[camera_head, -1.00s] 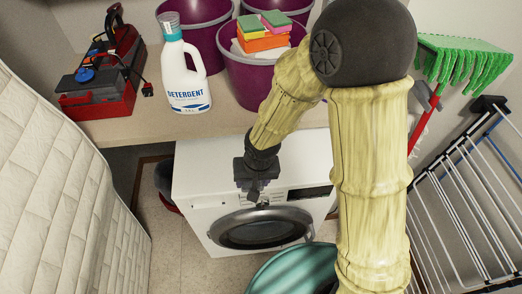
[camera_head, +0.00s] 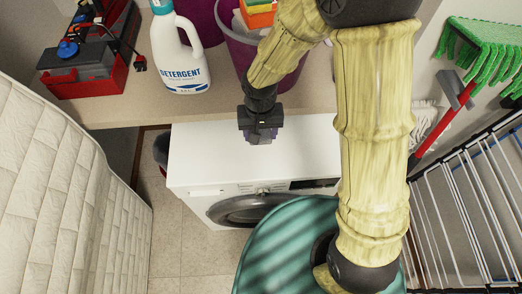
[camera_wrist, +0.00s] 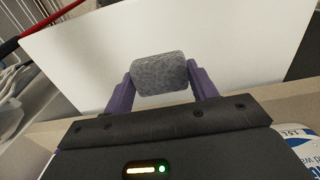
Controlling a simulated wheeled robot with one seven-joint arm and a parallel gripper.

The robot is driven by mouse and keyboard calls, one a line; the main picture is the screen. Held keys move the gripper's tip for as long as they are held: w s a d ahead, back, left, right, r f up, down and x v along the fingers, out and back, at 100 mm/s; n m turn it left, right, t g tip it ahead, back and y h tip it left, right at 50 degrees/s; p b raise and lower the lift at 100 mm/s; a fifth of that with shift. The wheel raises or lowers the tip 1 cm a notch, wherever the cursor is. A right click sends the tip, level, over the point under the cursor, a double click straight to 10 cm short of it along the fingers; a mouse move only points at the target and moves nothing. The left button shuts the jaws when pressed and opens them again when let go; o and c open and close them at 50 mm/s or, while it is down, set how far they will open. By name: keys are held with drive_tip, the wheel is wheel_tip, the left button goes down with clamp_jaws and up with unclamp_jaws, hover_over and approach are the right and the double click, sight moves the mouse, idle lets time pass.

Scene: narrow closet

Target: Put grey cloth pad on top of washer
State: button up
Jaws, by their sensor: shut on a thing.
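The grey cloth pad (camera_wrist: 160,74) shows in the wrist view between the two purple fingers of my gripper (camera_wrist: 160,84), which is shut on it. The washer (camera_head: 200,160) is white, with a round door at its front, and stands under the shelf's front edge. Its white top fills much of the wrist view (camera_wrist: 230,45) beyond the pad. In the head view my gripper (camera_head: 261,138) is over the washer's top, near the shelf edge. The pad is not clearly visible in the head view. I cannot tell the gap between pad and washer top.
The shelf (camera_head: 140,105) behind the washer holds a detergent bottle (camera_head: 182,55), a red toolbox (camera_head: 85,65) and a purple bucket (camera_head: 290,75). A quilted mattress (camera_head: 60,190) stands at left. A drying rack (camera_head: 465,195) and green mop (camera_head: 490,50) are at right.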

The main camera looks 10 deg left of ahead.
hover_over(261, 155)
drive_tip(key=shift+a+f, duration=0.1)
drive_tip(key=shift+f, duration=2.85)
drive_tip(key=shift+f, duration=2.1)
drive_tip(key=shift+f, duration=0.15)
drive_tip(key=o, duration=0.9)
